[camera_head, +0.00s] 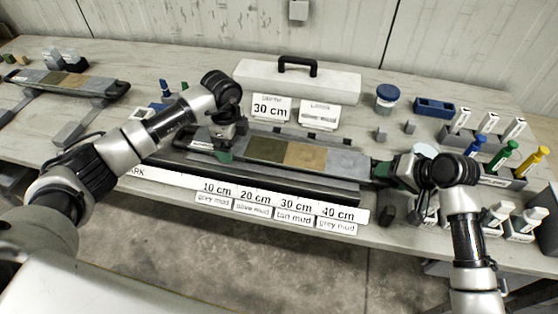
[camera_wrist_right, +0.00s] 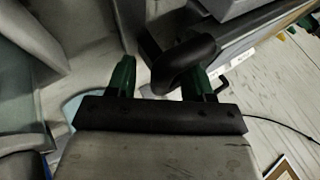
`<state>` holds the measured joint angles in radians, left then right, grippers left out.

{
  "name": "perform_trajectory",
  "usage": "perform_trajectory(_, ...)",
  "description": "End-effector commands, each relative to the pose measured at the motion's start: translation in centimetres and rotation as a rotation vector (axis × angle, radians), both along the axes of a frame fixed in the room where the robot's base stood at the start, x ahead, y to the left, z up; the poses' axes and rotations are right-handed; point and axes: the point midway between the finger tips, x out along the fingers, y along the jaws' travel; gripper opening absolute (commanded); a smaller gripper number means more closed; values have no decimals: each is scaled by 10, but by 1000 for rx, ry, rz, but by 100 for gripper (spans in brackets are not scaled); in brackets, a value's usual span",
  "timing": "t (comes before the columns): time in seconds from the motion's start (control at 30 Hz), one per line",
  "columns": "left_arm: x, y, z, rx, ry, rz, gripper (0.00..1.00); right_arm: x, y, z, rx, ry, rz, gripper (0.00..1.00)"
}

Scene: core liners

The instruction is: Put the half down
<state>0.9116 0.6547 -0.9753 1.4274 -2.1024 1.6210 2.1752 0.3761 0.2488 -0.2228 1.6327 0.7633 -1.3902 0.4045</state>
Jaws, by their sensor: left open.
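The half (camera_head: 338,160) is a long grey tray-like piece with olive and tan bands, lying lengthwise along a dark support (camera_head: 290,186) on the table. Whether it rests fully on the support cannot be told. My left gripper (camera_head: 224,145) is open at its left end, with green fingers close to the end piece. My right gripper (camera_head: 398,172) is at its right end. In the right wrist view, the green fingers of my right gripper (camera_wrist_right: 160,80) stand apart, with a dark rounded handle (camera_wrist_right: 183,65) between them, near the right finger; contact is unclear.
A similar banded half (camera_head: 66,80) lies on supports at the far left. Label cards (camera_head: 280,205) line the front edge. Behind stands a white box (camera_head: 298,82) with a black handle. A blue jar (camera_head: 386,98), a blue rack (camera_head: 434,107) and several coloured markers (camera_head: 502,155) crowd the right.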

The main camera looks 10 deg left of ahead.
Motion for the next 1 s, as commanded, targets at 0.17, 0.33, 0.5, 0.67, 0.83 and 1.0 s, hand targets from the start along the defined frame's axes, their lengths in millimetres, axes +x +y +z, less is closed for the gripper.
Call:
perform_trajectory(0.17,-7,-5,-13,-4,26,-2,100,0,-2,-2,-3,0,-2,51)
perform_trajectory(0.33,-7,-5,-7,-5,24,-2,100,1,-2,-1,-4,-2,-3,51)
perform_trajectory(0.5,-5,-2,18,-3,14,-2,100,1,-2,-1,-3,-1,-4,51)
perform_trajectory(0.67,-3,0,47,-2,7,0,100,1,-3,-1,-4,-1,-4,51)
perform_trajectory(0.83,-3,1,69,-2,2,2,100,1,-3,-1,-5,-1,-4,51)
perform_trajectory(1.0,-2,2,79,-1,0,2,100,1,-3,2,-4,-3,-5,51)
